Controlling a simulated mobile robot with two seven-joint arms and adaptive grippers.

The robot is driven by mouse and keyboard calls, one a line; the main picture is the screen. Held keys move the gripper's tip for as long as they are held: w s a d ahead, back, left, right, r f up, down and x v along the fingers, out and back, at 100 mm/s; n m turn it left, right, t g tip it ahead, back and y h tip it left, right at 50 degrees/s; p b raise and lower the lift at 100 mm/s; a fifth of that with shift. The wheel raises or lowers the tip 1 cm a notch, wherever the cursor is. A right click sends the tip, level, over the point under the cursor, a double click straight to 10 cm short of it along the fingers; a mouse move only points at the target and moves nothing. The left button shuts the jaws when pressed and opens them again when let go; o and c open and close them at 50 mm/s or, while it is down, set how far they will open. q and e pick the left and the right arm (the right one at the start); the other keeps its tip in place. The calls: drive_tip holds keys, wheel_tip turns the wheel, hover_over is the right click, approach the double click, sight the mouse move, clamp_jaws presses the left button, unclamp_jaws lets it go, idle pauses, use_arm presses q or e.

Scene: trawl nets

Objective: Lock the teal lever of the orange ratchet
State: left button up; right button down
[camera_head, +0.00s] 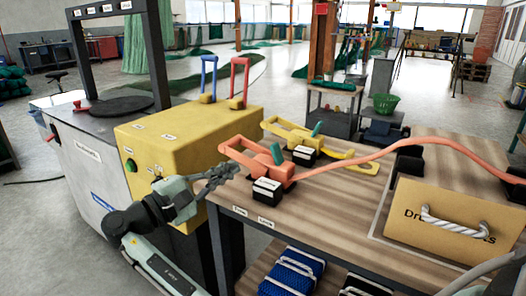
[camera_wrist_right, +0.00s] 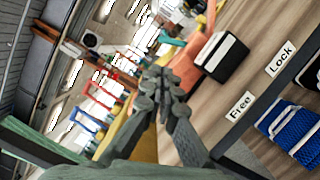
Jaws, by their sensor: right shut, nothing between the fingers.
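The orange ratchet (camera_head: 240,157) lies on the left end of the wooden table, with an orange strap running off to the right. Its teal lever (camera_head: 277,154) stands up tilted; in the wrist view the teal lever (camera_wrist_right: 171,38) shows beyond my fingers. A black block with a white label (camera_head: 268,191) sits at the ratchet's near side. My right gripper (camera_head: 232,171) is shut and empty, just left of the ratchet's frame and near the table edge. In the wrist view its fingers (camera_wrist_right: 166,75) are together. I cannot tell whether it touches the ratchet. My left gripper is not in view.
A second, yellow ratchet (camera_head: 290,131) with a teal lever lies behind. A yellow box (camera_head: 190,135) with blue and red levers stands left. "Free" (camera_wrist_right: 240,103) and "Lock" (camera_wrist_right: 281,58) labels mark the table edge.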

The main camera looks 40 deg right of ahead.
sight(258, 165)
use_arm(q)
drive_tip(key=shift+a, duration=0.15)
